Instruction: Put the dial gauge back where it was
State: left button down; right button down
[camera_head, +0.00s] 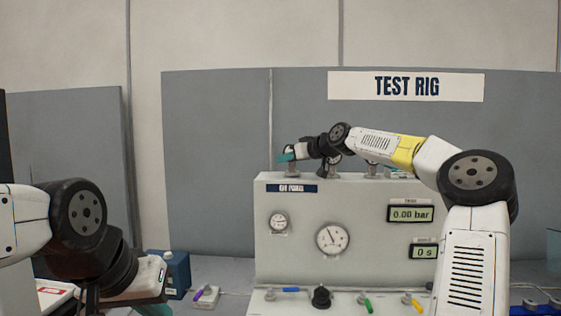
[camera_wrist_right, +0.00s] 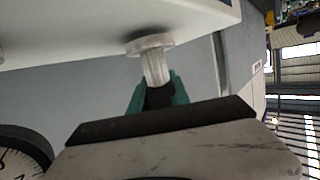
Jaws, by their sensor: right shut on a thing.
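My right gripper (camera_head: 287,157) is at the left metal fitting (camera_head: 292,171) on top of the test rig. In the right wrist view its teal fingers (camera_wrist_right: 158,95) are shut around the stem of that fitting (camera_wrist_right: 153,62), whose flange sits at the rig's edge. A dark-rimmed dial gauge (camera_wrist_right: 20,155) is partly in the right wrist view, beside the gripper and cut off by the frame. A dark round shape under my right arm in the head view may be this gauge; my arm partly hides it. My left gripper (camera_head: 155,309) shows only in part at the bottom edge.
A blue box (camera_head: 172,273) stands to the left.

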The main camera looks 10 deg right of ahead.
jog(key=shift+f, duration=0.25)
jog(key=c, duration=1.2)
grip_release()
jog(key=shift+f, duration=0.15)
jog(key=shift+c, duration=0.2)
jog(key=shift+s+r, duration=0.1)
jog(key=shift+r, duration=0.1)
jog(key=v, duration=1.1)
jog(key=shift+s+d, duration=0.15)
jog(key=shift+s, duration=0.2)
jog(key=shift+r, duration=0.15)
